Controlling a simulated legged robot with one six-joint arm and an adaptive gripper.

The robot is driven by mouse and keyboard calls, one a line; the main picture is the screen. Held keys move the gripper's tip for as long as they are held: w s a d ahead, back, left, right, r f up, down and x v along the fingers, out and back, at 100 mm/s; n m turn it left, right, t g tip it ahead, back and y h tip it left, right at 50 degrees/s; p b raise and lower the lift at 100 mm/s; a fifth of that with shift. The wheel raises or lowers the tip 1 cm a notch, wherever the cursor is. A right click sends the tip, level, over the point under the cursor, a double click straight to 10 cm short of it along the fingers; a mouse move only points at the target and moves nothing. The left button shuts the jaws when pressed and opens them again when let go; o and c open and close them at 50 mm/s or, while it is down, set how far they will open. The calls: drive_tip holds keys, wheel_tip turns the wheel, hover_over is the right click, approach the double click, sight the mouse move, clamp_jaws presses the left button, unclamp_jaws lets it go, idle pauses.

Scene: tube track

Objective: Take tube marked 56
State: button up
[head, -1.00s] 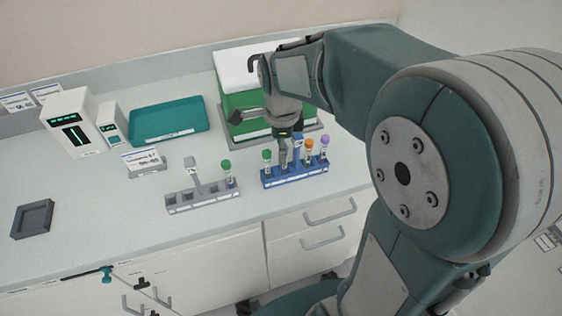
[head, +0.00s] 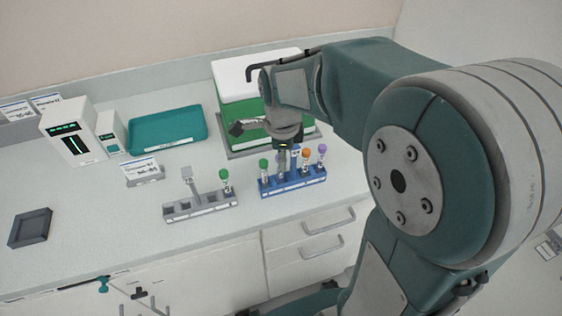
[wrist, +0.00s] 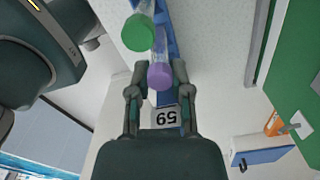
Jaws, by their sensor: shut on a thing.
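The blue rack (head: 265,190) stands near the counter's front edge. In it stand a green-capped tube (head: 263,164), an orange-capped tube (head: 306,155) and a purple-capped tube (head: 322,150). My gripper (head: 282,168) reaches down into this rack, just right of the green cap. In the wrist view, my gripper (wrist: 157,68) is shut with a purple cap (wrist: 160,76) between its fingertips, and a green cap (wrist: 140,32) lies beyond. A white tag (wrist: 165,117) with an upside-down number shows between the fingers; I cannot read it surely. The held tube's body is mostly hidden.
A grey rack (head: 200,208) with one green-capped tube (head: 225,180) stands to the left. A green and white box (head: 235,90) stands close behind my gripper. A teal tray (head: 168,132), white devices (head: 72,132) and a dark square dish (head: 30,228) are further left.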

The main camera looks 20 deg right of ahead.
wheel_tip(320, 180, up, 18)
drive_tip(key=shift+f, duration=0.15)
idle(0.5)
